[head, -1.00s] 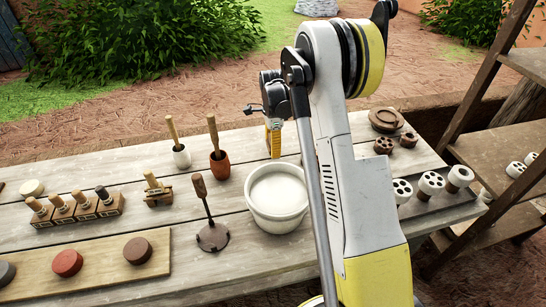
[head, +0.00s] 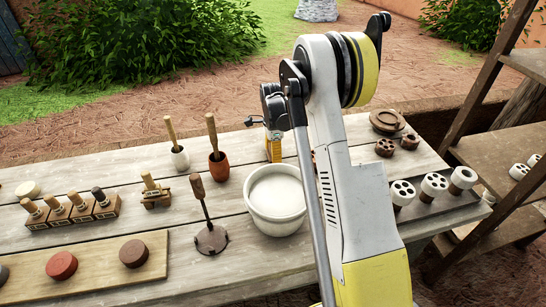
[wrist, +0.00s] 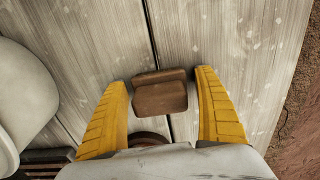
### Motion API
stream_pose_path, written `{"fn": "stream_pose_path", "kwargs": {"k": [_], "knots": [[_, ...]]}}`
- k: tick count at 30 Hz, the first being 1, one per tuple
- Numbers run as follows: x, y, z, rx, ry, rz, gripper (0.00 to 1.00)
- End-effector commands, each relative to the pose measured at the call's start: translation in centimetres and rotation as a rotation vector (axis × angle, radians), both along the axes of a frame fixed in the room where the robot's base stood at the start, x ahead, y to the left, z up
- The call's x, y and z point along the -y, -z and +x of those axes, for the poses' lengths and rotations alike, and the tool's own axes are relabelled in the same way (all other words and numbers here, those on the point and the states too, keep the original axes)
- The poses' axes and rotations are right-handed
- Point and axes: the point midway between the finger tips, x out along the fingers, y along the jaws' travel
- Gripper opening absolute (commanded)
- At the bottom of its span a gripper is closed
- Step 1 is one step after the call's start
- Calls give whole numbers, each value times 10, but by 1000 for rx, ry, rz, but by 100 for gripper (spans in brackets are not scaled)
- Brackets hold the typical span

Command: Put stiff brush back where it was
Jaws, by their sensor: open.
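My gripper (head: 273,150) points down behind the white bowl (head: 275,199) in the head view, its yellow fingers partly hidden by the bowl and my arm. In the wrist view my gripper (wrist: 161,80) is open. A brown two-part block (wrist: 160,95) lies between the two fingers, with a narrow gap on each side. It may be the stiff brush, but I cannot tell for sure; no bristles show clearly. The block is hidden in the head view.
The bowl (wrist: 22,100) is left of the fingers in the wrist view. Brown round pieces (head: 385,147) and a dark tray (head: 440,205) with white cylinders stand to the right. Two tools in cups (head: 217,168) stand to the left. A wooden shelf (head: 505,150) is at far right.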

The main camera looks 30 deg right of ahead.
Motion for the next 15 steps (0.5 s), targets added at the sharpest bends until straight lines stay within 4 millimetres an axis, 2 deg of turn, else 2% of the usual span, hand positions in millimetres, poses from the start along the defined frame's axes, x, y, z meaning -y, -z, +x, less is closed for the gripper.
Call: {"fn": "stream_pose_path", "kwargs": {"k": [5,15], "knots": [[0,-15,0,0,0,0,81],[1,-90,0,0,0,0,81]]}}
